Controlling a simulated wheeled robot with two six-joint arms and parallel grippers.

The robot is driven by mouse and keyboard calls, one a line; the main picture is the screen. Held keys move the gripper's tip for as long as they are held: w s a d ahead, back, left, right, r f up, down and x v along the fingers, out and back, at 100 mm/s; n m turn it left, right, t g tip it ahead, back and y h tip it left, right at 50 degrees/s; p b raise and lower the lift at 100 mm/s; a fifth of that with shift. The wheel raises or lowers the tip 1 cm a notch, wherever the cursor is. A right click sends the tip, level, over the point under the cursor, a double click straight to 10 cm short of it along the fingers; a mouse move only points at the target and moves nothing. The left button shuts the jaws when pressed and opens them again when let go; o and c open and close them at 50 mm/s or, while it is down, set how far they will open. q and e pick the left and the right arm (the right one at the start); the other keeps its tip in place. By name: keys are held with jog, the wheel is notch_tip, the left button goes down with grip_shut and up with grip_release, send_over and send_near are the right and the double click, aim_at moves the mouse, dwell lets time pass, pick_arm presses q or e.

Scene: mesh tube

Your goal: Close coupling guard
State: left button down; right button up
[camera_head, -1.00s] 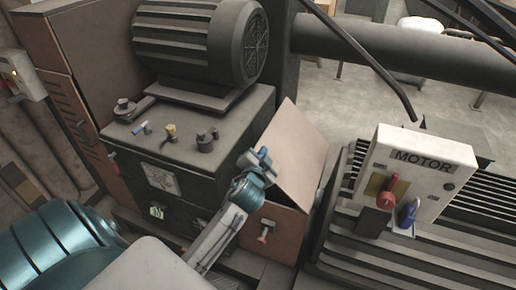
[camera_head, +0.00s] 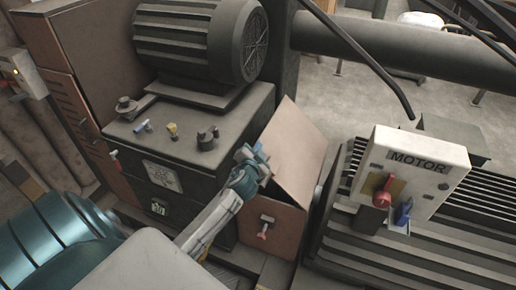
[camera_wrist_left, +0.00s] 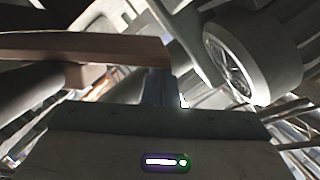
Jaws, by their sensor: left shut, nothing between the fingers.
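The coupling guard is a brown box (camera_head: 268,222) with a small red-and-white handle (camera_head: 265,227) on its front. Its flat brown lid (camera_head: 298,150) stands raised and tilted, leaving a dark gap at the side. My left gripper (camera_head: 260,158) is shut and empty beside the lid's left edge, above the box. I cannot tell whether it touches the lid. In the left wrist view, the shut fingers (camera_wrist_left: 160,88) lie close to a brown edge (camera_wrist_left: 90,48), which looks like the lid. My right gripper is not in view.
A dark cabinet (camera_head: 185,190) with a ribbed motor (camera_head: 195,45) and knobs on top stands left of the guard. To the right is a white MOTOR box (camera_head: 432,180) with a red switch (camera_head: 382,195) on a ribbed housing. A thick pipe crosses behind.

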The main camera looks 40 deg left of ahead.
pick_arm(q)
jog(key=s+a+f+n+b, duration=0.1)
jog(key=a+f+b, duration=0.3)
jog(key=f+b, duration=0.1)
jog(key=shift+a+f, duration=0.35)
jog(key=shift+f, duration=0.1)
